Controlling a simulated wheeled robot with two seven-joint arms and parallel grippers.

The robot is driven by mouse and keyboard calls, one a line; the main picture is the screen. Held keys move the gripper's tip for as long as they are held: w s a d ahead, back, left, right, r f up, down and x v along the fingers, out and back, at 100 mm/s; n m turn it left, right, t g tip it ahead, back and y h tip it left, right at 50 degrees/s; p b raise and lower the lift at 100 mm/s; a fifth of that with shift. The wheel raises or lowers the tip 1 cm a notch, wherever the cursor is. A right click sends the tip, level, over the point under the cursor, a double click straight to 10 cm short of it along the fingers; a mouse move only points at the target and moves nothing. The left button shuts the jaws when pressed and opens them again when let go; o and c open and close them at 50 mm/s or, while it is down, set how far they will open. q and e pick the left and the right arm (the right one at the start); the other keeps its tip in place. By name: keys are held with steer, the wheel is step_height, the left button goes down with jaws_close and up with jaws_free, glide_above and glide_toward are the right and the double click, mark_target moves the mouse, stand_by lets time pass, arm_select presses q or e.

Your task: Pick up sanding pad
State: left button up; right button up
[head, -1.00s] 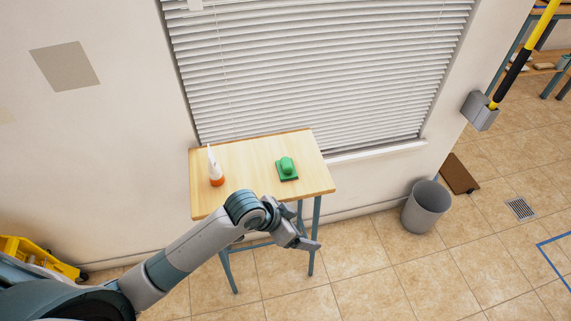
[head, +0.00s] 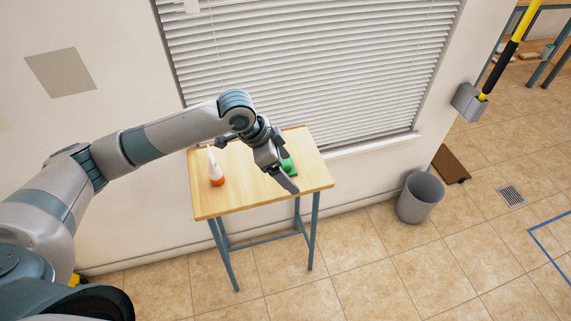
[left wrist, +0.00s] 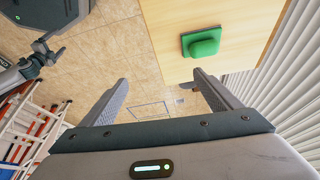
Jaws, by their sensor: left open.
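The green sanding pad (head: 288,164) lies on the small wooden table (head: 220,203), partly hidden behind my left gripper in the head view. My left gripper (head: 287,182) is open and empty, above the table's front right part. In the left wrist view the whole sanding pad (left wrist: 204,42) shows on the tabletop, beyond the fingers and nearer the right one. The open fingers (left wrist: 160,98) are apart from it, with floor visible between them.
A white bottle with an orange base (head: 216,170) stands on the left of the table. Window blinds (head: 320,60) and the wall are close behind. A grey bin (head: 420,197) stands on the floor to the right. In the left wrist view, ladders (left wrist: 35,130) are at the left.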

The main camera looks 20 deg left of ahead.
arm_select(q)
steer(key=w+a+r+n+y, duration=0.1)
steer(key=w+a+r, duration=0.3)
steer(key=a+r, duration=0.4)
steer(key=shift+w+a, duration=0.4)
steer(key=shift+a, duration=0.05)
arm_select(e)
steer(key=s+d+f, duration=0.1)
steer(key=s+f, duration=0.3)
steer(key=s, duration=0.4)
steer(key=shift+s+d+f+g, duration=0.2)
steer(key=shift+s+d+g, duration=0.05)
steer(key=shift+s+g, duration=0.05)
arm_select(q)
steer(key=shift+f, duration=0.1)
steer(key=p, duration=0.3)
glide_above(285, 164)
steer(key=a, duration=0.3)
steer(key=f, duration=1)
steer(key=shift+w+d+f, duration=0.1)
steer(key=shift+d+f, duration=0.1)
steer(key=shift+f, duration=0.05)
steer(key=shift+w+f, duration=0.1)
steer(key=shift+f, duration=0.25)
arm_select(e)
step_height(285, 164, up, 3)
steer(key=shift+r, duration=0.2)
arm_select(q)
steer(key=shift+d, duration=0.1)
